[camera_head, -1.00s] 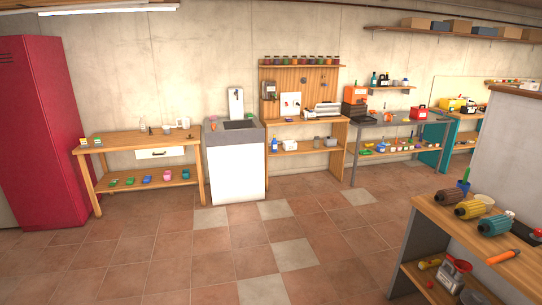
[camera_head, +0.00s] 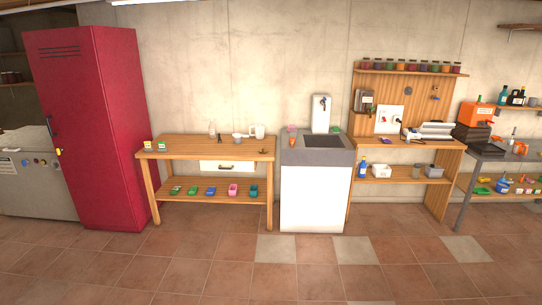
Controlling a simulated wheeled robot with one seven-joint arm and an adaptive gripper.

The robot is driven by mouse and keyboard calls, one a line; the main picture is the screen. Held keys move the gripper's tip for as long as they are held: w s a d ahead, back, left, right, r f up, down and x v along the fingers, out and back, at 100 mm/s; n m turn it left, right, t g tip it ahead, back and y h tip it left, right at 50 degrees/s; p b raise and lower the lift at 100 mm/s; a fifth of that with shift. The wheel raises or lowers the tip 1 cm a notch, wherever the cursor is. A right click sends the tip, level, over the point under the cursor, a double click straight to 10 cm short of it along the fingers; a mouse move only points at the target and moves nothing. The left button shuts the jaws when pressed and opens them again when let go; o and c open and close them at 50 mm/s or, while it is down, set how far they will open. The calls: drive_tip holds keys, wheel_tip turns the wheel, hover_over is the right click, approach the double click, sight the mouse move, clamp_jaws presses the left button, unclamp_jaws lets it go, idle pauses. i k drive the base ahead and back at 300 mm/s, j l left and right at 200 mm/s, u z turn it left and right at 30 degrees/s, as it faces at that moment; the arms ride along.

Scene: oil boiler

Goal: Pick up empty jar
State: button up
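A small clear glass vessel (camera_head: 212,129) stands upright at the back of the wooden table (camera_head: 180,153); it may be the empty jar, but it is too small to be sure. A pale cup (camera_head: 237,137) and a whitish jug-like vessel (camera_head: 257,131) stand to its right on the same table. A row of filled-looking jars (camera_head: 410,67) stands on the shelf above the wooden workbench to the right. My gripper is not in view.
A red locker (camera_head: 95,130) stands left of the table, with a grey machine (camera_head: 35,185) beyond it. A sink cabinet (camera_head: 316,195) stands right of the table. Colored containers (camera_head: 210,191) line the table's lower shelf. The tiled floor (camera_head: 200,260) in front is clear.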

sight(293, 130)
drive_tip(key=i, duration=2.15)
drive_tip(key=i+z, duration=0.1)
drive_tip(key=i, duration=0.4)
drive_tip(key=i+j+z, duration=0.15)
drive_tip(key=i, duration=0.35)
drive_tip(key=i+j+z, duration=0.1)
drive_tip(key=i, duration=0.4)
drive_tip(key=i+j+z, duration=0.1)
drive_tip(key=i, duration=0.35)
drive_tip(key=i+j+z, duration=0.75)
drive_tip(key=i, duration=0.15)
